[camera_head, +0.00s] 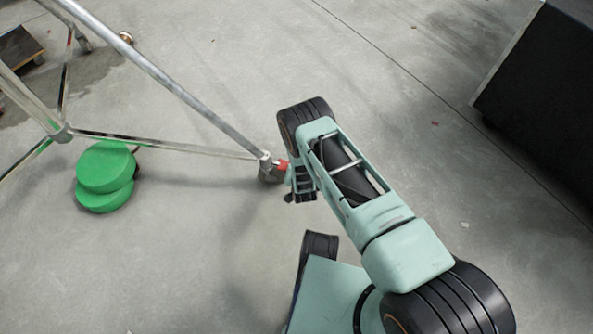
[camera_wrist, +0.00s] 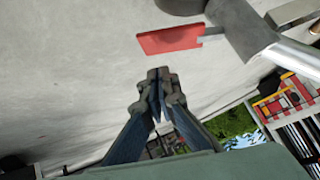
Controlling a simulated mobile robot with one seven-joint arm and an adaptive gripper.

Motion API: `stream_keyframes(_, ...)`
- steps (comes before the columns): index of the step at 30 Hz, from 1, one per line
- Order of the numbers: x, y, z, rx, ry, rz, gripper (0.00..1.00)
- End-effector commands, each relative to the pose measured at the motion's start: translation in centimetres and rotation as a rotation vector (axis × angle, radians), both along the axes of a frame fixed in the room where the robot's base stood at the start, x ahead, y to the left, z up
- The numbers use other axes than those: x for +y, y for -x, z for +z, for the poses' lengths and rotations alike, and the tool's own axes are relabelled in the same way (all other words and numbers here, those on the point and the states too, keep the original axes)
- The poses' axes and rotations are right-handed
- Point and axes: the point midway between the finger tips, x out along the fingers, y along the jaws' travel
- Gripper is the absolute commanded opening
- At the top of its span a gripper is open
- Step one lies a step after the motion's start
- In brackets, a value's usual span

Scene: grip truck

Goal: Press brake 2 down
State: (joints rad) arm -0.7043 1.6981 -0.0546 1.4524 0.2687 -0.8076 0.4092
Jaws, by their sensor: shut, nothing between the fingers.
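The red brake tab (camera_head: 283,165) sits at a caster (camera_head: 268,174) at the foot of a grey metal frame (camera_head: 170,84). In the wrist view, the red brake tab (camera_wrist: 170,39) is a flat plate on a thin stem, just beyond my fingertips. Part of the dark caster wheel (camera_wrist: 181,4) shows behind it at the top edge. My gripper (camera_wrist: 157,76) is shut and empty, with a small gap seen between its tips and the tab. In the head view, my gripper (camera_head: 291,197) is beside the caster, partly hidden by my wrist.
Two green round pieces (camera_head: 104,168) lie at the left by the frame's lower bar. A large dark box (camera_head: 545,85) stands at the upper right. The grey floor (camera_head: 200,270) is clear in front.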

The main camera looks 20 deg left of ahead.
Motion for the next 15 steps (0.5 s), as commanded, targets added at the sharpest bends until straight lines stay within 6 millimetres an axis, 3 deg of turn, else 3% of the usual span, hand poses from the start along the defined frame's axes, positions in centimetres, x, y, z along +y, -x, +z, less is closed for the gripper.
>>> stream_keyframes(2,0.0,-0.4,1.1,0.0,0.0,-0.001,0.0)
stream_keyframes(9,-2.0,3.5,4.8,0.003,0.002,0.001,0.0)
stream_keyframes(15,-3.0,5.5,6.6,0.002,0.002,0.0,0.0)
